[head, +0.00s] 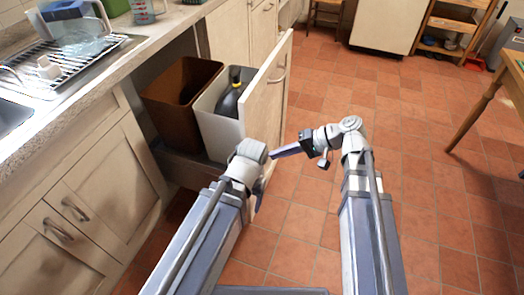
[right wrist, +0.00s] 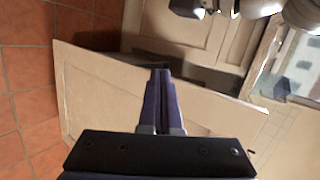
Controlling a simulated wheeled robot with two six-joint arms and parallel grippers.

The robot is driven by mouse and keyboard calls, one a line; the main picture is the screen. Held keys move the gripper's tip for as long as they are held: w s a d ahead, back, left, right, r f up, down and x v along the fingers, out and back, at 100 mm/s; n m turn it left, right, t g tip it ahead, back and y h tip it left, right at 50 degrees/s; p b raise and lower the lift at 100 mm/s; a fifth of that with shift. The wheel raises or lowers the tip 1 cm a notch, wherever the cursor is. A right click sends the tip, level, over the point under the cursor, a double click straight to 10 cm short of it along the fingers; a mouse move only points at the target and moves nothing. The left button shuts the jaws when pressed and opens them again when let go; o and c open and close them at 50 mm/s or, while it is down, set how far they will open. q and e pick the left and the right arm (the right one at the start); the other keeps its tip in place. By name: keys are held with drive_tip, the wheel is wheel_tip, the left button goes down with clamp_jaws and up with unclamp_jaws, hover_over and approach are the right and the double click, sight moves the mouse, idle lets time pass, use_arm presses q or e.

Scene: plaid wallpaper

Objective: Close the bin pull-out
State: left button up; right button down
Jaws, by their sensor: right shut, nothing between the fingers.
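The bin pull-out stands open from the counter, with a brown bin (head: 165,105) at the back and a white bin (head: 213,125) behind its front panel (head: 262,107). A dark bottle-like object (head: 231,98) is in the white bin. The panel has a handle near its top right. My right gripper (head: 274,154) is shut and empty, pointing left at the panel's lower outer side. In the right wrist view its closed fingers (right wrist: 160,72) overlap the pale panel (right wrist: 95,90); I cannot tell whether they touch. My left arm ends in front of the white bin and panel; its fingers are not clear.
A counter (head: 75,92) with a dish rack (head: 60,65) runs along the left, above closed cabinet doors (head: 105,195). The tiled floor (head: 420,170) is open on the right. A wooden table (head: 513,65) stands at the right edge.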

drive_tip(key=w+d+f+m+t+y+b, duration=0.1)
drive_tip(key=w+d+f+t+y+b, duration=0.15)
drive_tip(key=b, duration=0.25)
drive_tip(key=m+t+y+b, duration=0.2)
drive_tip(key=y+b, duration=0.1)
drive_tip(key=b, duration=0.3)
approach(254, 129)
use_arm(q)
wheel_tip(254, 129, down, 13)
drive_tip(key=shift+a, duration=0.25)
use_arm(e)
drive_tip(key=x, duration=0.6)
drive_tip(key=shift+a+r, duration=0.1)
drive_tip(key=shift+a, duration=0.35)
